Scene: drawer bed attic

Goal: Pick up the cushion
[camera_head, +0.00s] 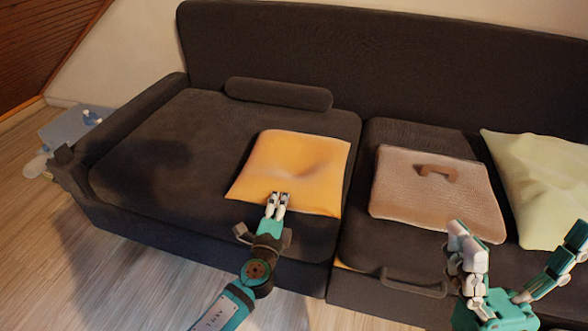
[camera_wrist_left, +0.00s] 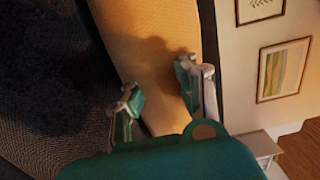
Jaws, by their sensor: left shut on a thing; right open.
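An orange cushion (camera_head: 292,165) lies on the dark sofa's left seat in the head view, with its front edge toward me. My left gripper (camera_head: 278,198) is shut on the front edge of this cushion. In the left wrist view the cushion (camera_wrist_left: 150,45) runs between the two fingers of my left gripper (camera_wrist_left: 163,100). My right gripper (camera_head: 512,262) is open and empty in front of the sofa at the lower right. A brown cushion (camera_head: 440,205) and a pale yellow cushion (camera_head: 548,180) lie to the right of the orange one.
The dark sofa (camera_head: 150,140) fills most of the head view. A dark bolster (camera_head: 278,94) lies against its backrest. A handle (camera_head: 412,283) sticks out at the sofa's front. Wooden floor (camera_head: 130,280) is free at the lower left.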

